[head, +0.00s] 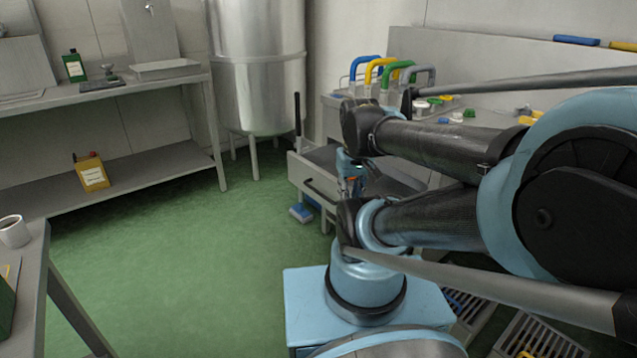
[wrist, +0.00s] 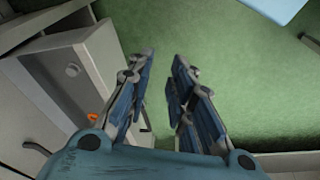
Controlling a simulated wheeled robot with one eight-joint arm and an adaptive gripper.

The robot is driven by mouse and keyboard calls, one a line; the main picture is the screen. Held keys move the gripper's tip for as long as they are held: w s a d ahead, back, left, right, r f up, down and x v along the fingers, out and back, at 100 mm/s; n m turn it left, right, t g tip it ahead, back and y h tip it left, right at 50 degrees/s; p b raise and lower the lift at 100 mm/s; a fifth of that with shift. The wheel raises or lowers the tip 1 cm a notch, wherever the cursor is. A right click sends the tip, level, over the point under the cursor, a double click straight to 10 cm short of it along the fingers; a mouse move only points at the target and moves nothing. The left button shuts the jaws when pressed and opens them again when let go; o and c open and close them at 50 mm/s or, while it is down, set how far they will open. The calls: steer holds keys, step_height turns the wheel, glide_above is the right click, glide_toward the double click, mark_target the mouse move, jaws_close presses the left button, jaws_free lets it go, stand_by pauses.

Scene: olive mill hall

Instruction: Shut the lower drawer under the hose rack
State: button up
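The hose rack (head: 385,75), with blue, yellow, green and grey loops, stands on the grey counter at centre right in the head view. My gripper (head: 350,187) shows beside or over the open drawer, partly behind my arm. In the wrist view my gripper (wrist: 160,95) has its fingers apart with only green floor between them. Contact with the drawer cannot be told.
A metal tank (head: 258,65) stands behind. A shelf table (head: 150,165) is at left, and a table with a mug (head: 14,231) at front left. Green floor between is clear.

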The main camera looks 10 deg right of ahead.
mark_target(313, 173)
steer(key=w+r+n, duration=0.1)
steer(key=w+n, duration=0.1)
steer(key=w+r+n, duration=0.1)
steer(key=w+n, duration=0.1)
steer(key=w, duration=0.1)
steer(key=w+r+n, duration=0.1)
steer(key=w, duration=0.1)
steer(key=shift+w+a+r+n+h, duration=0.2)
steer(key=shift+w+a+n+h, duration=0.2)
jaws_close()
steer(key=w+a+f+n+h, duration=0.1)
steer(key=w+a+f+n, duration=0.1)
steer(key=w+a+n, duration=0.45)
steer(key=w+a+f+n+h, duration=0.15)
steer(key=w+n, duration=0.25)
steer(key=w, duration=0.5)
steer(key=w+a+f+n, duration=0.35)
steer(key=w+n, duration=0.25)
steer(key=w, duration=0.2)
steer(key=shift+w+d+f, duration=0.75)
steer(key=shift+d+f, duration=0.25)
steer(key=shift+f, duration=0.5)
steer(key=shift+w+d+f, duration=0.7)
steer(key=shift+d+f, duration=0.25)
steer(key=shift+f, duration=0.5)
steer(key=shift+w+d+f, duration=0.75)
steer(key=shift+d+f, duration=0.25)
steer(key=shift+f, duration=0.5)
